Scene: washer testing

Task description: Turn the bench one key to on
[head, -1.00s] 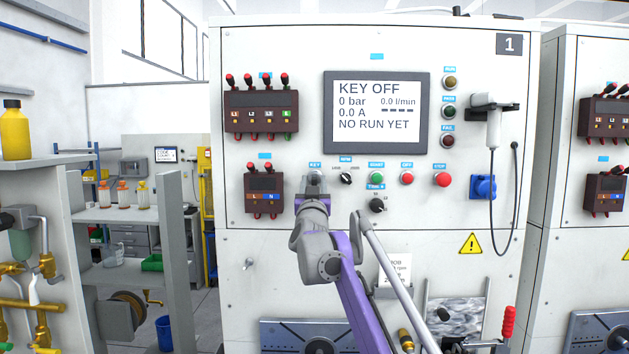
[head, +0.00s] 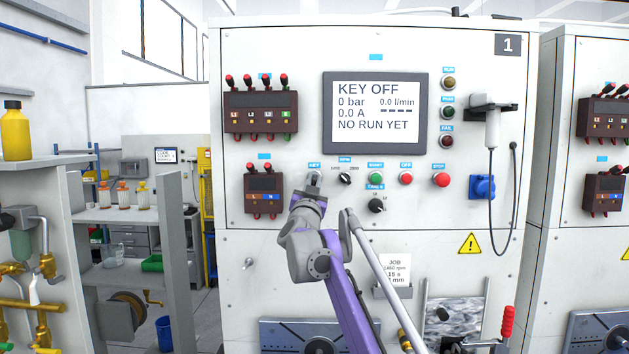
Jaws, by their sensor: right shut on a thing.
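The bench one panel (head: 400,60) carries a large "1" at its top right. Its screen (head: 376,114) reads "KEY OFF", 0 bar, 0.0 A and "NO RUN YET". The key switch (head: 314,176) sits under the blue KEY label (head: 314,166), left of the RPM knob. My right gripper (head: 313,183) is at the key switch, its jaws shut on the key, which they mostly hide. My purple and grey right arm reaches up to it from below. My left gripper is not in view.
Right of the key are the RPM knob (head: 345,179), the green start button (head: 376,177), a red off button (head: 406,179) and the red stop button (head: 441,180). A black knob (head: 376,205) sits below. Terminal blocks (head: 263,193) stand left of the key.

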